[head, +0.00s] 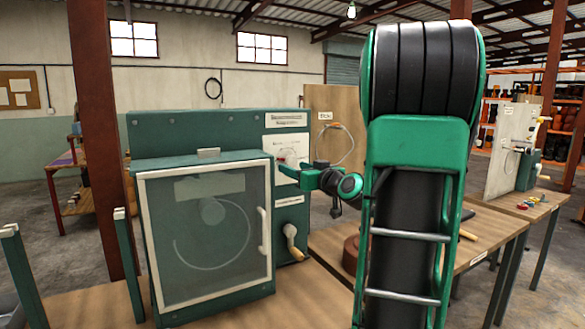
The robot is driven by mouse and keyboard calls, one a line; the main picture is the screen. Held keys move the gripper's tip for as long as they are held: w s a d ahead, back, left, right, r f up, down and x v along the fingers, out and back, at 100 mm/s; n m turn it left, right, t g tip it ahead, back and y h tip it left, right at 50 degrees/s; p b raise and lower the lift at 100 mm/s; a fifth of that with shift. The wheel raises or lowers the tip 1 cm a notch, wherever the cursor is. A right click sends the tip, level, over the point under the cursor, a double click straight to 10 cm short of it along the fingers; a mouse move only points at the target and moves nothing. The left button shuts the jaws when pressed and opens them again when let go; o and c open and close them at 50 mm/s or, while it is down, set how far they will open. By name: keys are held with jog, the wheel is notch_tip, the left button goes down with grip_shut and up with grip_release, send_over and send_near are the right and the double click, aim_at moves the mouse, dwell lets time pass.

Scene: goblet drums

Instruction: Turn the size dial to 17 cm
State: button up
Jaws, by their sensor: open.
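The size dial (292,147) is on a white plate on the upper right of the green machine's front. Its scale is too small to read, and part of it is hidden behind my gripper. My gripper (282,166) is in front of the lower part of the dial plate, pointing left. I cannot tell whether the fingers touch the dial's knob.
A framed clear door (208,235) with a white handle covers the machine's left front. A lever with a pale grip (292,243) sticks out below the dial. A wooden board (335,122) stands behind. My arm hides much of the right-hand table (490,240).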

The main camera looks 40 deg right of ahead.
jog(key=s+a, duration=0.2)
jog(key=s, duration=0.6)
jog(key=shift+a, duration=0.25)
dwell(0.5)
dwell(0.6)
